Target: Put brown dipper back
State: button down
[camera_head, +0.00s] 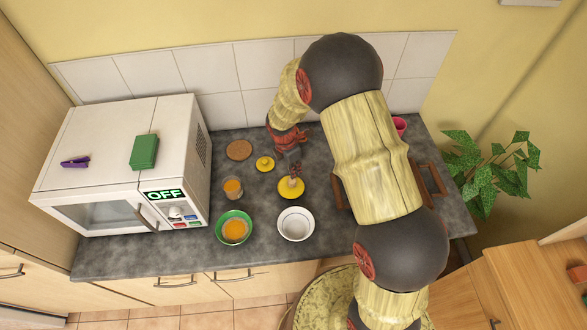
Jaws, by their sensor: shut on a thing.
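My gripper (293,157) is above the counter, near its middle, and is shut on a small brown thing (295,170) that looks like the brown dipper. The dipper is small and partly hidden by the gripper. It is right over the yellow round pot or dish (286,191), with a pale part at its lower end. I cannot tell whether it touches the dish or is inside it. A small yellow lid with a knob (265,163) lies to the left, behind the dish.
A glass of orange content (233,189), a green bowl (222,239) with orange content and a white bowl (296,224) stand nearby. A round cork mat (239,150) lies at the back. A white microwave (106,138) fills the left. My arm covers the right, partly hiding a pink cup (400,123).

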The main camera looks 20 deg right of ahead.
jog(key=shift+f, duration=0.2)
jog(key=c, duration=1.9)
grip_release()
